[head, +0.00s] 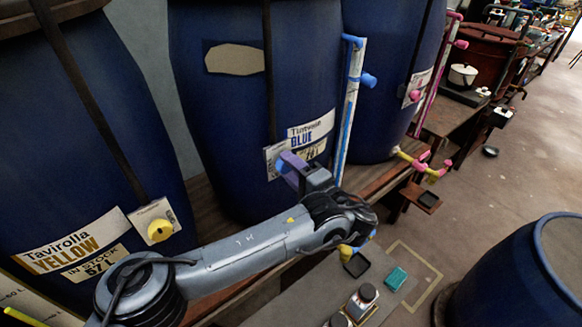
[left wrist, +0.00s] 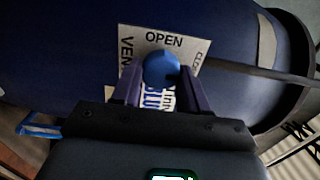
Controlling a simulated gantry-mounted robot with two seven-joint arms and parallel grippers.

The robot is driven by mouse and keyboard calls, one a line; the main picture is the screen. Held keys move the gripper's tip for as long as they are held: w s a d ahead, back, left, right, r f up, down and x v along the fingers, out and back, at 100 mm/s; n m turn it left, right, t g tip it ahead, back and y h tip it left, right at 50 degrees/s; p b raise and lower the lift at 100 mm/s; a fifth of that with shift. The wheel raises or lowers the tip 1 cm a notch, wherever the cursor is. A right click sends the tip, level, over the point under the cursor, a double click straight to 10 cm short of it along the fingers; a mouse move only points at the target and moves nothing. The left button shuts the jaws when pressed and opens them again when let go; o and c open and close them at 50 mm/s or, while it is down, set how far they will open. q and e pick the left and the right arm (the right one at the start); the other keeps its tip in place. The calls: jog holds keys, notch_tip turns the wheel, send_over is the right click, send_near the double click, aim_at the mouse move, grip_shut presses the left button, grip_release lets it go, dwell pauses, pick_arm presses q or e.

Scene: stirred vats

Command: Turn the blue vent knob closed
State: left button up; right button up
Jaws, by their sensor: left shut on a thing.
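The blue vent knob (left wrist: 161,69) sits on a white plate (left wrist: 196,48) in the left wrist view. The plate reads OPEN at its top edge, with partly covered words at both sides. My left gripper (left wrist: 160,84) has one finger on each side of the knob and is shut on it. In the head view my left gripper (head: 290,164) reaches the front of the middle blue vat (head: 220,110), at its "BLUE" label (head: 312,130). The knob's pointing direction is unclear. My right gripper is in neither view.
A vat labelled YELLOW (head: 60,170) with a yellow knob (head: 159,230) stands at left. Another blue vat (head: 385,100) stands behind, right. A white pipe with blue fittings (head: 349,110) rises beside the middle vat. A blue barrel (head: 510,275) stands at lower right, with open floor beyond.

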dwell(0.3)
pick_arm(q)
jog(key=o, duration=1.1)
jog(key=shift+c, duration=0.2)
jog(key=p+v, duration=1)
jog(key=p, duration=0.3)
jog(key=shift+s+d, duration=0.2)
jog(key=shift+s, duration=0.15)
